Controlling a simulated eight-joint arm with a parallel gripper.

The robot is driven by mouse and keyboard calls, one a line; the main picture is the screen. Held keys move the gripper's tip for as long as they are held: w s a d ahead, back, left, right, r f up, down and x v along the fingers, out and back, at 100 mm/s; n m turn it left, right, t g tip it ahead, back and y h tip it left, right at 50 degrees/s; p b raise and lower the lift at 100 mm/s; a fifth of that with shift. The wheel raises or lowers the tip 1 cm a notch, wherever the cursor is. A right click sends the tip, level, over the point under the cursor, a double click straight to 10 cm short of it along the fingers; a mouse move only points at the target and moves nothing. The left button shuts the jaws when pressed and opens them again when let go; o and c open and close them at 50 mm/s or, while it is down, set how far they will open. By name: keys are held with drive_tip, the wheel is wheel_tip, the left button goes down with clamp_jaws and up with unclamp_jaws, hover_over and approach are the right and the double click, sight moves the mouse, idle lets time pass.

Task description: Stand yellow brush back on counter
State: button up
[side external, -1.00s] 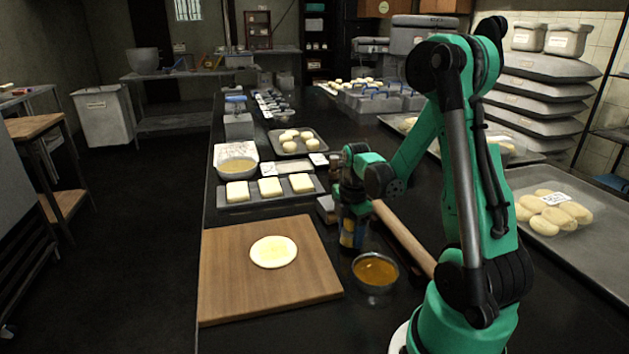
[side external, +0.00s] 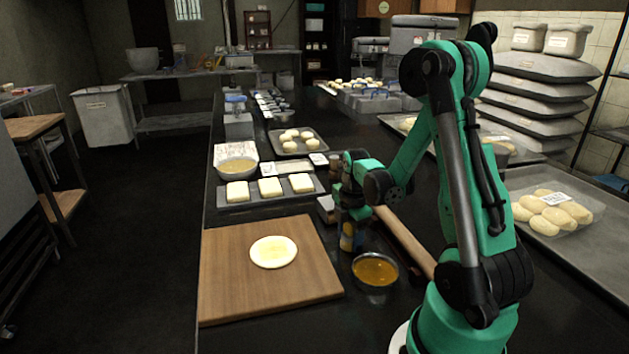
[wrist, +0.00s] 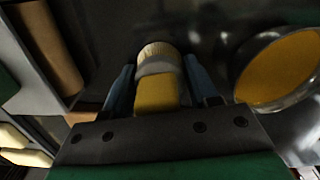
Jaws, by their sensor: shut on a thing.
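The yellow brush (wrist: 155,92) is between the two blue fingers of my gripper (wrist: 158,90) in the wrist view, with its pale bristle end pointing away from the palm. In the side view my gripper (side external: 352,215) points down, and part of the yellow brush (side external: 348,240) shows at its fingers, just right of the wooden board. My gripper is shut on the brush. The brush looks upright, low over the dark counter (side external: 420,320). I cannot tell whether its lower end touches the counter.
A metal bowl of orange-brown liquid (side external: 375,270) stands just right of the brush. The wooden board (side external: 225,290) with a flat dough round (side external: 273,252) lies to the left. A tray with dough squares (side external: 250,198) is farther back.

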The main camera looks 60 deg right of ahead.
drive_tip(key=o, duration=1.3)
drive_tip(key=shift+c, duration=0.2)
drive_tip(key=shift+a+r, duration=0.1)
drive_tip(key=shift+r, duration=2.6)
drive_tip(key=w+a+r+m+t, duration=0.2)
drive_tip(key=a+r+m+t, duration=0.1)
drive_tip(key=a, duration=0.7)
drive_tip(key=w+a+r+m+t, duration=0.2)
drive_tip(key=a+r+m+t, duration=0.2)
drive_tip(key=a+m, duration=0.4)
drive_tip(key=shift+a+r, duration=0.55)
drive_tip(key=shift+a, duration=0.3)
